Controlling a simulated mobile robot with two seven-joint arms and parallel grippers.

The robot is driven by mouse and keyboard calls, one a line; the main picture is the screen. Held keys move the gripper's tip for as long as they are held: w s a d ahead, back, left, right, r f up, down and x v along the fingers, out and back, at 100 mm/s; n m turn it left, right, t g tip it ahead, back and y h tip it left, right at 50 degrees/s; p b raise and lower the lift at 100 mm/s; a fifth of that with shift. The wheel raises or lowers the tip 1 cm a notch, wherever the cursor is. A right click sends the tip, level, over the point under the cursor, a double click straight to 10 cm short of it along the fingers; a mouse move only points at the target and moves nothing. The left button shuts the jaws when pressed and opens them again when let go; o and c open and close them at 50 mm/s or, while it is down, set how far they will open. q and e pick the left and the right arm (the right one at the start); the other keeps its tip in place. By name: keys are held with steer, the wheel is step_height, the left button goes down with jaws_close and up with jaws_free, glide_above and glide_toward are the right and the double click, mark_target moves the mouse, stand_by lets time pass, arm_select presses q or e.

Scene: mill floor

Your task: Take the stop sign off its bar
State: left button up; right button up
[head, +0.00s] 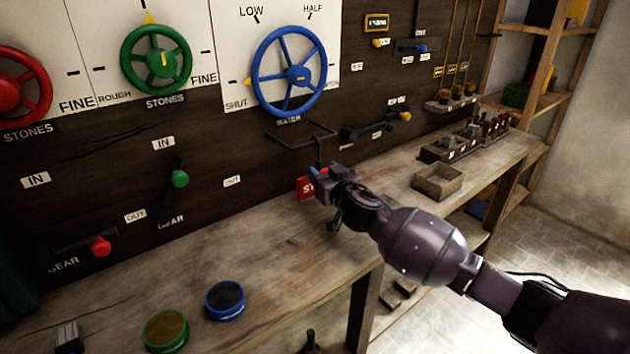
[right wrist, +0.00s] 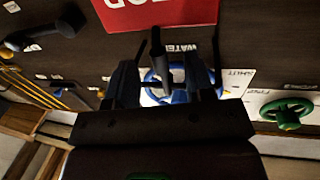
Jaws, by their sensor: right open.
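The red stop sign (head: 304,188) hangs below a thin dark bar (head: 300,140) that sticks out from the dark wall panel under the blue wheel. A short dark stem (head: 319,153) joins it to the bar. My right gripper (head: 322,184) is at the sign and hides its right part. In the right wrist view the sign (right wrist: 170,14) fills the top, its white letters partly cut off. The stem (right wrist: 157,55) shows between the two fingers of my open right gripper (right wrist: 163,78), with a gap on each side. My left gripper is not in view.
A wooden bench (head: 250,245) runs below the panel. It carries a green tin (head: 166,330), a blue tin (head: 225,300) and an open wooden box (head: 437,182). The blue wheel (head: 289,73) and several levers stick out from the panel. Shelves stand at the right.

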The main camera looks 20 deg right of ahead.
mark_target(320, 169)
steer(key=shift+w+a+f, duration=0.1)
steer(key=shift+w+f, duration=0.05)
steer(key=shift+w, duration=0.45)
steer(key=shift+w+f, duration=0.15)
steer(key=shift+w, duration=0.4)
steer(key=shift+w+a+r, duration=0.1)
steer(key=shift+w, duration=0.45)
jaws_close()
